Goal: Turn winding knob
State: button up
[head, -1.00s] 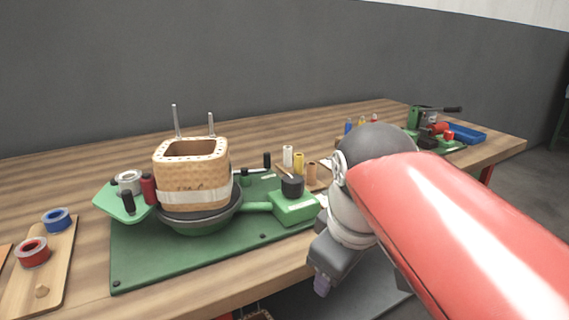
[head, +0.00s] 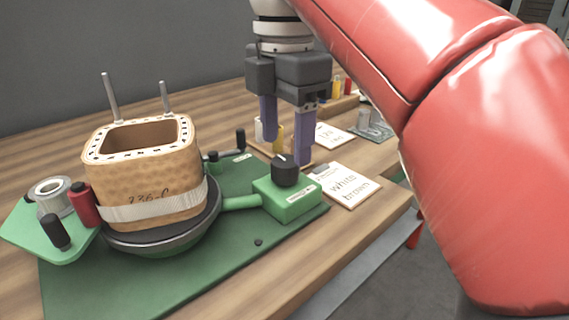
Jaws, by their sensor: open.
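The winding machine has a green base plate (head: 150,285) on the wooden table. A black knob (head: 285,169) sits on top of its green control box (head: 290,198). A coil (head: 150,182) with a white band stands on the round dark turntable (head: 165,236), left of the box. My gripper (head: 286,152) points down with two purple fingers, open and empty. In the picture the fingers are just above and behind the knob, one to each side of it. I cannot tell whether a finger touches the knob. Part of the spools behind is hidden by the fingers.
White cards with writing (head: 344,185) lie right of the box, near the table edge. Small coloured spools (head: 277,132) stand behind my gripper. A handle with a black grip (head: 240,140) rises behind the box. A red spool (head: 84,204) and a metal-coloured reel (head: 52,196) sit at left.

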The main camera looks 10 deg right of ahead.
aim_at(285, 161)
jog(key=shift+f+b, duration=0.35)
jog(key=shift+f, duration=1.35)
jog(key=c, duration=1)
